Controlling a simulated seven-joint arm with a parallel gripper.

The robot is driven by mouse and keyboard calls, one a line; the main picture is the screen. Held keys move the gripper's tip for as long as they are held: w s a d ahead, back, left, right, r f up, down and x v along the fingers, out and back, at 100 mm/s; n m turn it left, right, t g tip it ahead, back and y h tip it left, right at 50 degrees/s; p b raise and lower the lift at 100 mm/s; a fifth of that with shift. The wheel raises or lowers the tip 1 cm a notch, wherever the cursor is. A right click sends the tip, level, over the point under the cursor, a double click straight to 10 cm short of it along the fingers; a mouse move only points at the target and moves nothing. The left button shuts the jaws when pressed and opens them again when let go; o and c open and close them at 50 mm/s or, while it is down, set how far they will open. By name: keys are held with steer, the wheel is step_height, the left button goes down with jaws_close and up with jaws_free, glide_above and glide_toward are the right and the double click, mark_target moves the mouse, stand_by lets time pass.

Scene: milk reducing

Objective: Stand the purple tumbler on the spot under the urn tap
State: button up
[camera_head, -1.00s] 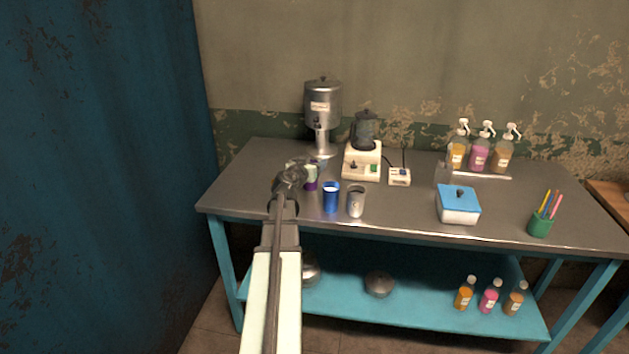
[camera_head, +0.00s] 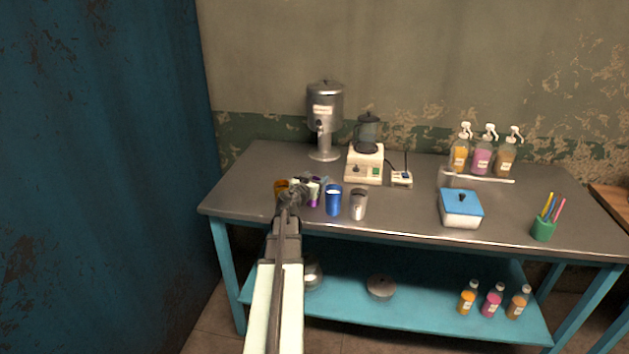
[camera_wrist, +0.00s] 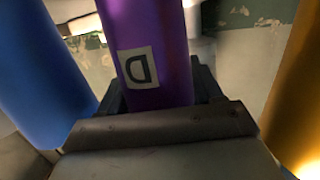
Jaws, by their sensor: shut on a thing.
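The purple tumbler (camera_wrist: 155,50), with a pale label marked "D", stands between the fingers of my gripper (camera_wrist: 160,95) in the wrist view. My gripper is shut on it. In the head view the purple tumbler (camera_head: 315,199) is partly hidden by my gripper (camera_head: 303,192), at the left front of the table. The steel urn (camera_head: 325,105) stands behind at the back left, with its tap (camera_head: 320,128) facing front above a round base (camera_head: 325,155). The gripper is in front of the urn, apart from it. Whether the tumbler touches the table I cannot tell.
A blue tumbler (camera_head: 333,203) is close right of the purple one, with a grey metal cup (camera_head: 358,205) beyond. An orange tumbler (camera_head: 281,187) is close on the left. A cream blender-like appliance (camera_head: 364,165) stands right of the urn. The table's left back is clear.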

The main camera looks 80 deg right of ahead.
steer(key=shift+f, duration=0.15)
steer(key=o, duration=0.9)
steer(key=v, duration=1.2)
steer(key=shift+c, duration=0.2)
